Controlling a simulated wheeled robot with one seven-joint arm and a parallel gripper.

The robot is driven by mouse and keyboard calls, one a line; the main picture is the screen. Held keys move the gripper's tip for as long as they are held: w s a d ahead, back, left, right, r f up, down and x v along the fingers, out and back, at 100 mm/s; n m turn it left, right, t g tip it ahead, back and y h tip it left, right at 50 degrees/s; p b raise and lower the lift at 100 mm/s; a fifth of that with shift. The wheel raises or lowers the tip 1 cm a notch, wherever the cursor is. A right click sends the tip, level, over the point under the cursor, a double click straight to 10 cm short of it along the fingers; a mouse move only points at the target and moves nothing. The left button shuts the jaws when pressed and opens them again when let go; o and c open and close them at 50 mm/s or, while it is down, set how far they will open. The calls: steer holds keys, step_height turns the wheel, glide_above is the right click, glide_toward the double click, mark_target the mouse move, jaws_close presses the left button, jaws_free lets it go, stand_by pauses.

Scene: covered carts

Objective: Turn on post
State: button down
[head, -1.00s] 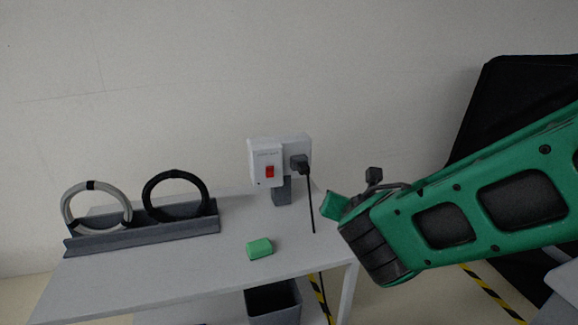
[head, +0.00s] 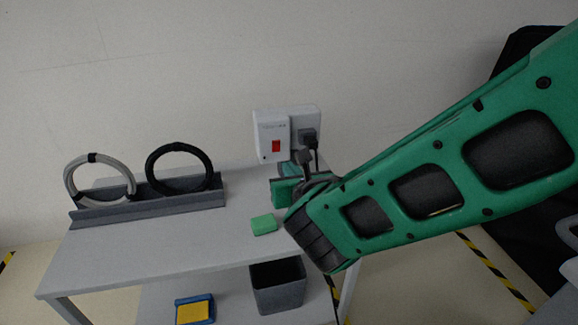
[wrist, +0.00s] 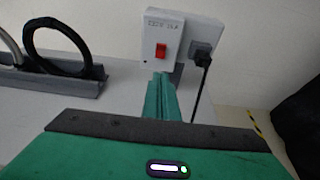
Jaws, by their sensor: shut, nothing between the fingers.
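The white socket post (head: 270,138) stands at the back right of the table against the wall. It carries a red rocker switch (head: 276,147) and a black plug (head: 308,137) with a cord. In the wrist view the red switch (wrist: 161,50) is left of the plug (wrist: 202,52). My gripper (head: 284,190) is in front of and below the post in the head view. Its green fingers (wrist: 162,90) are shut and empty, with their tips just below the switch in the wrist view. I cannot tell whether they touch the post. The post's lower part is hidden.
A green block (head: 264,224) lies on the grey table (head: 140,250) left of my gripper. A grey rack (head: 150,204) holds a white ring and a black ring. Below are a dark bin (head: 278,287) and a blue-and-yellow item (head: 195,311).

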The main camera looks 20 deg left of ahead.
glide_toward(277, 144)
step_height(277, 144, down, 4)
steer(key=w+a, duration=0.1)
steer(key=w, duration=0.1)
steer(key=shift+w+a+r, duration=0.6)
steer(key=shift+w+r, duration=0.15)
steer(key=shift+r, duration=0.1)
steer(key=shift+w+a+r, duration=0.3)
steer(key=shift+w+a, duration=0.05)
steer(key=shift+w, duration=0.15)
steer(key=shift+d, duration=0.1)
